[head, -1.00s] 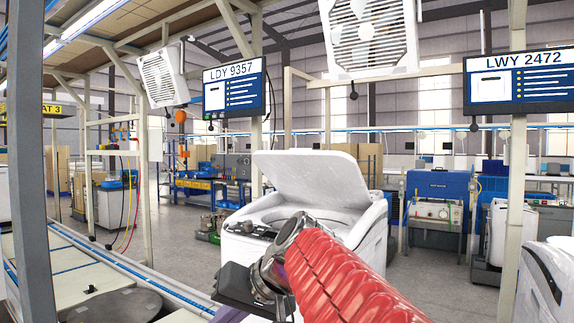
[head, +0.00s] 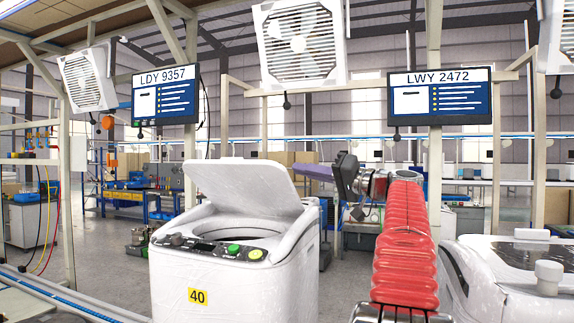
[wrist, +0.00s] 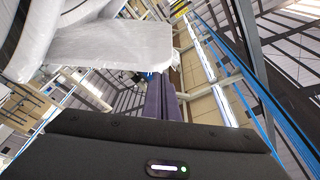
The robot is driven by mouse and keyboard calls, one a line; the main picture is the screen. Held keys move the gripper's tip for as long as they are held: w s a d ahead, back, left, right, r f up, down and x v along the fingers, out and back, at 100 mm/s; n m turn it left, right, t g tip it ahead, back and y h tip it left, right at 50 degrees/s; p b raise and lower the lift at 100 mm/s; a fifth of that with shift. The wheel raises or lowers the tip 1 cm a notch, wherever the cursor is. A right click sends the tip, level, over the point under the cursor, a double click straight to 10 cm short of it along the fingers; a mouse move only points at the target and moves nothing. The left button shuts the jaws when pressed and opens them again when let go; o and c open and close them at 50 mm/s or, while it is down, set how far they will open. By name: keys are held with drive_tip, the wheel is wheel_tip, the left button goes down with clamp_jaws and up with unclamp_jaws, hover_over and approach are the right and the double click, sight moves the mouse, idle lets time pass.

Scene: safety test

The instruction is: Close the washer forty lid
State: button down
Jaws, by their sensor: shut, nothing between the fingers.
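The white washer (head: 225,275) with the yellow "40" label stands left of the middle in the head view. Its lid (head: 245,186) is raised and leans back, open over the tub. The lid also shows in the wrist view (wrist: 112,42), tilted by the camera angle. My gripper (head: 300,169) is to the right of the raised lid, at about the height of its upper edge. Its purple fingers also show in the wrist view (wrist: 160,88), together and empty. I cannot tell how far it is from the lid in depth.
Another white washer (head: 470,275) stands at the right. Screens LDY 9357 (head: 165,95) and LWY 2472 (head: 440,97) and white fans (head: 300,45) hang above. A beige post (head: 433,140) rises behind my arm. Grey floor (head: 110,250) is open left of washer 40.

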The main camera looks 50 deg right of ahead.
drive_tip(key=s+d+r+t, duration=0.1)
drive_tip(key=s+d+r, duration=0.1)
drive_tip(key=s+d, duration=0.2)
drive_tip(key=shift+s+r, duration=0.15)
drive_tip(key=shift+s, duration=0.05)
drive_tip(key=x, duration=1)
drive_tip(key=shift+a, duration=0.15)
drive_tip(key=shift+s+a+f, duration=0.2)
drive_tip(key=shift+a+f, duration=0.3)
drive_tip(key=shift+f, duration=0.25)
drive_tip(key=shift+s+a+f, duration=0.2)
drive_tip(key=shift+a+f, duration=0.35)
drive_tip(key=shift+f, duration=0.15)
